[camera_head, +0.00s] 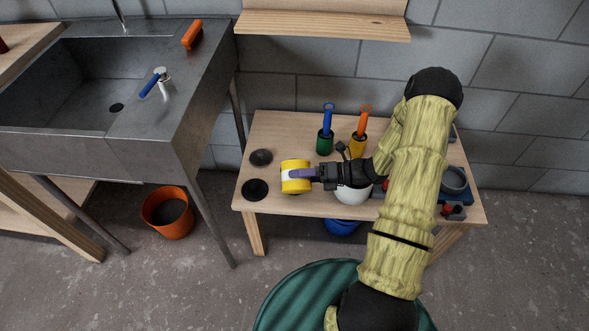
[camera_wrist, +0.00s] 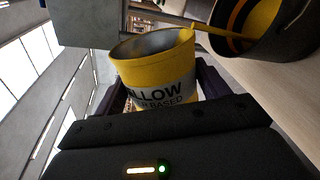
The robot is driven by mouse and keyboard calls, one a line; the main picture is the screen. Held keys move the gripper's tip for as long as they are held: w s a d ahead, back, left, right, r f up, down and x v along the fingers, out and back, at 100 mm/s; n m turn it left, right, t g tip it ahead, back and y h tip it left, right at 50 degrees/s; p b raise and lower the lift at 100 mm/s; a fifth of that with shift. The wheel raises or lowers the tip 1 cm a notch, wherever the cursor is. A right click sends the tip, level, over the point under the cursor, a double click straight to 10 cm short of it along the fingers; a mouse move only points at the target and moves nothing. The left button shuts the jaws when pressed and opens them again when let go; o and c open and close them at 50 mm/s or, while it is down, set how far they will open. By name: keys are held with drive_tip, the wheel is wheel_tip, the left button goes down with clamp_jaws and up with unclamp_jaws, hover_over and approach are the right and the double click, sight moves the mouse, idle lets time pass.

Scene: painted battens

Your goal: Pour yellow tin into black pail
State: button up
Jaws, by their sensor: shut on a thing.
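The yellow tin (camera_head: 301,166) is held above the left part of the small wooden table in the head view. My gripper (camera_head: 300,174) is shut on its side. In the wrist view the tin (camera_wrist: 150,75) shows a pale label with dark letters, and it lies tipped relative to the table. The black pail (camera_wrist: 292,40) is beside the tin's mouth at the upper right of the wrist view. A yellow stream runs from the tin's rim to the pail, and yellow shows inside it. I cannot make out the pail in the head view.
Two dark round things (camera_head: 255,190) lie at the table's left end. A white round vessel (camera_head: 352,194) sits under my arm. A sink (camera_head: 180,110) and orange bucket (camera_head: 167,213) are left.

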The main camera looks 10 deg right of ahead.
drive_tip(key=shift+w+f+m, duration=0.15)
drive_tip(key=shift+f+m, duration=0.05)
drive_tip(key=shift+m, duration=0.3)
idle(0.8)
drive_tip(key=shift+w+d+r+m+g+p, duration=0.1)
drive_tip(key=shift+w+r+m+g+p, duration=0.25)
drive_tip(key=shift+p, duration=0.3)
drive_tip(key=shift+w+r+m+g+p, duration=0.1)
drive_tip(key=shift+w+m+p, duration=0.3)
drive_tip(key=shift+p, duration=0.25)
idle(0.6)
drive_tip(key=shift+w+d+r+m+p, duration=0.1)
drive_tip(key=shift+w+r+m+p, duration=0.25)
drive_tip(key=shift+m+p, duration=0.6)
idle(0.6)
drive_tip(key=shift+w+f+g+p, duration=0.2)
drive_tip(key=shift+f+g+p, duration=0.05)
drive_tip(key=shift+g+p, duration=0.15)
drive_tip(key=shift+s, duration=0.1)
drive_tip(key=s+f+n+t+b, duration=0.1)
drive_tip(key=n+b, duration=0.1)
drive_tip(key=b, duration=0.2)
drive_tip(key=shift+s+f+n+b, duration=0.15)
drive_tip(key=shift+s+n+b, duration=0.45)
drive_tip(key=shift+b, duration=0.15)
drive_tip(key=shift+w+r, duration=0.1)
drive_tip(key=shift+r, duration=0.1)
drive_tip(key=shift+a, duration=0.2)
